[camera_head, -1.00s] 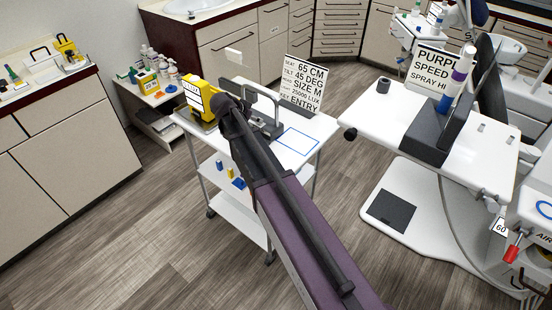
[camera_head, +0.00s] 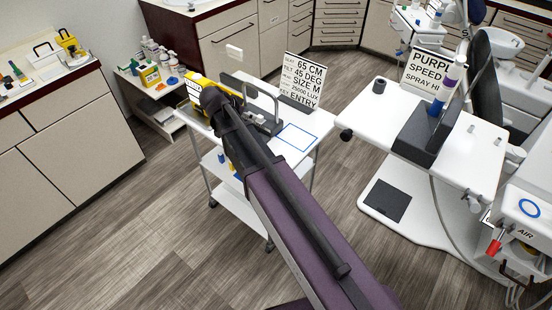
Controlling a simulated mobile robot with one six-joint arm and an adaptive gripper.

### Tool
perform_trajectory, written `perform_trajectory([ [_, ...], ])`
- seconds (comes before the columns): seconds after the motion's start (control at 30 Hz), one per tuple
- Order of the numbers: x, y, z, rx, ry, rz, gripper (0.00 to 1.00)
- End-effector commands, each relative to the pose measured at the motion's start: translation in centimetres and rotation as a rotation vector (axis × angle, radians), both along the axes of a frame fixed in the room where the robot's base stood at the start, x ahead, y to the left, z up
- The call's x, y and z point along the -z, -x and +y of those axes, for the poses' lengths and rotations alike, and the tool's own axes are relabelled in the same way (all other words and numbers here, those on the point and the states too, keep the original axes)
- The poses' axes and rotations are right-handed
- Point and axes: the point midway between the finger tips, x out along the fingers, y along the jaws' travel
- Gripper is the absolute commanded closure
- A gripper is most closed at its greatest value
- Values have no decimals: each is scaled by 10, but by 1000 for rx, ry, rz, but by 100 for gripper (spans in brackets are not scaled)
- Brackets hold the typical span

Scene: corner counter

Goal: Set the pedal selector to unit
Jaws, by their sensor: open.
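A white unit (camera_head: 528,212) at the right edge has a blue ring on top, the label AIR on its side and a red-tipped lever (camera_head: 494,247) at its lower left. I cannot tell whether this lever is the pedal selector, and no marking "unit" is readable. A dark square plate (camera_head: 391,200) lies on the white chair base (camera_head: 420,222). My dark and purple arm reaches from the bottom right up over the white cart (camera_head: 318,124).
The cart holds a yellow box (camera_head: 197,82), a dark device with a handle frame (camera_head: 268,122) and a settings sign (camera_head: 299,78). A white tray table (camera_head: 375,122) carries a dark block (camera_head: 418,138) and another sign (camera_head: 429,72). Wood floor is open at lower left.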

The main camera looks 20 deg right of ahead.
Motion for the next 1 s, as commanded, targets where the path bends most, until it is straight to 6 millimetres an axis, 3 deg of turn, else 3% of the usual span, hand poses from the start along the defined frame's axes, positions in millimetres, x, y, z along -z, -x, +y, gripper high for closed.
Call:
perform_trajectory([
  [0.5,21,55,-34,-178,-72,242,29],
  [1.0,36,106,-53,-396,-169,420,29],
])
